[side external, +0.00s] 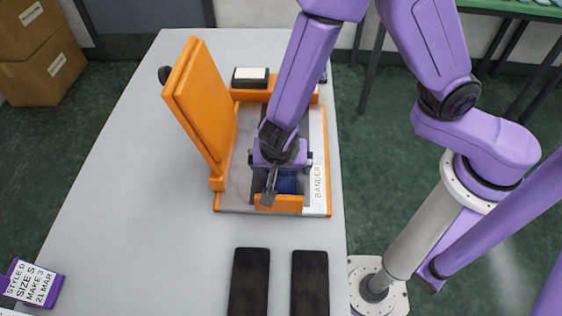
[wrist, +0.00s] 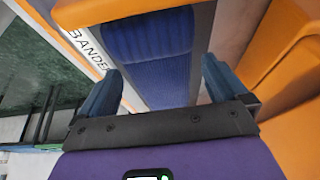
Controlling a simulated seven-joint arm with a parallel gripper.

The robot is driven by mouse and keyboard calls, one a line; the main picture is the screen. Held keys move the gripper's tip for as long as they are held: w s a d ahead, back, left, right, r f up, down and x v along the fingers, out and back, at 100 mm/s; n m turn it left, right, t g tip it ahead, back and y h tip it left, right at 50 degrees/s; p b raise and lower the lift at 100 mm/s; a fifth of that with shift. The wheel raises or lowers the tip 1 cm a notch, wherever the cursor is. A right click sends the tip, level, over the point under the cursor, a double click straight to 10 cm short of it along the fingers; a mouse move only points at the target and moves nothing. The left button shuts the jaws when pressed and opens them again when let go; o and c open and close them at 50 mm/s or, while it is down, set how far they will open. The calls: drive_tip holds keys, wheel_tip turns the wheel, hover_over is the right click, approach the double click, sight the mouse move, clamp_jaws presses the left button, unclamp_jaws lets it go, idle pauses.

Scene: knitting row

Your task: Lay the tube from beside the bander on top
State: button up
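The bander (side external: 319,140) stands on the table with its orange lid panel (side external: 200,100) tilted up on the left. A blue ribbed piece of fabric (side external: 287,182) lies inside it behind the orange front bar (side external: 280,203). The fabric also fills the upper middle of the wrist view (wrist: 150,50). My gripper (side external: 268,190) is low over this front part of the bander. In the wrist view its fingers (wrist: 163,85) are apart, on either side of the blue fabric; I cannot tell whether they touch it. Two dark ribbed strips, left (side external: 249,282) and right (side external: 310,283), lie flat in front of the bander.
The grey table (side external: 130,190) is clear left of the bander. A purple label box (side external: 33,283) stands at the front left corner. A black block with a white top (side external: 250,77) is at the back of the bander. Cardboard boxes (side external: 40,60) stand beyond the table.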

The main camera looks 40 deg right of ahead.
drive_tip(key=shift+r, duration=0.15)
drive_tip(key=v, duration=1.2)
drive_tip(key=s+d+r+n+g+y, duration=0.1)
drive_tip(key=s+d+r+n, duration=0.1)
drive_tip(key=s+d+n, duration=0.4)
drive_tip(key=s+d+r+n+g+y, duration=0.2)
drive_tip(key=s+d+n, duration=0.3)
drive_tip(key=d+n, duration=1)
drive_tip(key=shift+s+d+r+n+y, duration=0.3)
drive_tip(key=shift+s+d, duration=0.05)
drive_tip(key=shift+d, duration=0.1)
idle(1.3)
